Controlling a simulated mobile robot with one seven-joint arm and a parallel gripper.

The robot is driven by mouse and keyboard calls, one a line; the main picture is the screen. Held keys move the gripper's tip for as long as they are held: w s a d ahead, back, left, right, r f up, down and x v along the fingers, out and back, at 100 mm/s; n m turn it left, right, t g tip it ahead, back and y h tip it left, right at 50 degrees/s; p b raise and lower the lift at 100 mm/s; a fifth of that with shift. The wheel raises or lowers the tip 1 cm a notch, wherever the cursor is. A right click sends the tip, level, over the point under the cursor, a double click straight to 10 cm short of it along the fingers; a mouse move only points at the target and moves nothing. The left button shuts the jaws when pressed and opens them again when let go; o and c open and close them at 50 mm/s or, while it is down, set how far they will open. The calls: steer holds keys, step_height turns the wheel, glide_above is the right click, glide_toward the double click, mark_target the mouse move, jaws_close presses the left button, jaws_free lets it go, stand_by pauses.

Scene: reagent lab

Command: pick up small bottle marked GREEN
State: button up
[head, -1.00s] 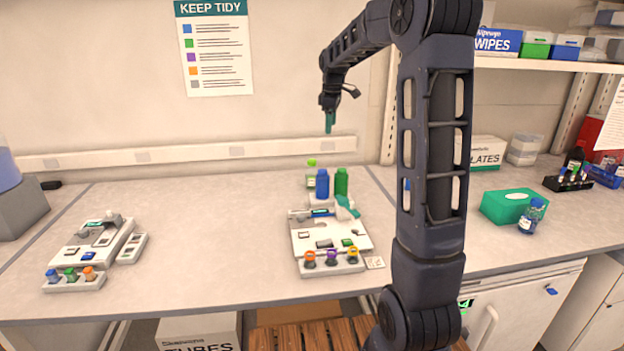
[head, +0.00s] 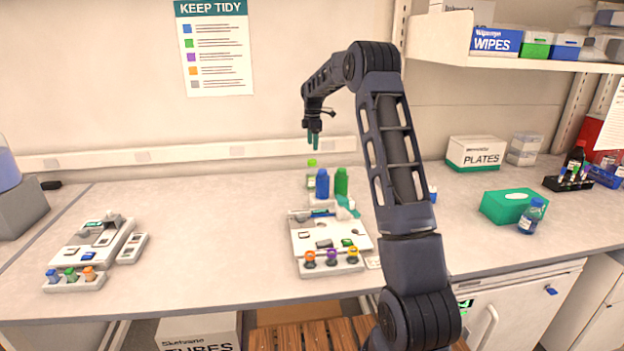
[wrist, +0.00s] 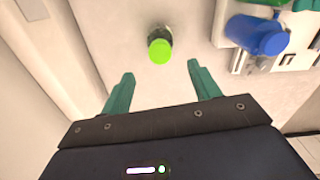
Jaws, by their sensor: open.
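A small bottle with a bright lime-green cap (head: 312,164) stands upright on the bench behind a blue bottle. It also shows from above in the wrist view (wrist: 160,50), ahead of my fingertips and roughly centred between them; any writing on it is unreadable. My gripper (head: 313,140) points down above this bottle, apart from it. In the wrist view my gripper (wrist: 158,80) has its two green fingers spread, with nothing between them. A taller green bottle (head: 341,182) stands to the right of the blue one.
The blue bottle (head: 322,184) stands close by at the back of a white tray station (head: 300,265) with several coloured caps. A second station (head: 128,226) is at the left. A teal tissue box (head: 505,204) is at the right. Bench between the stations is clear.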

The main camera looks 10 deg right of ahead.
mark_target(312, 160)
step_height(312, 160, down, 10)
steer(key=shift+a+r, duration=0.1)
steer(key=shift+a, duration=0.05)
jaws_close()
stand_by(0.6)
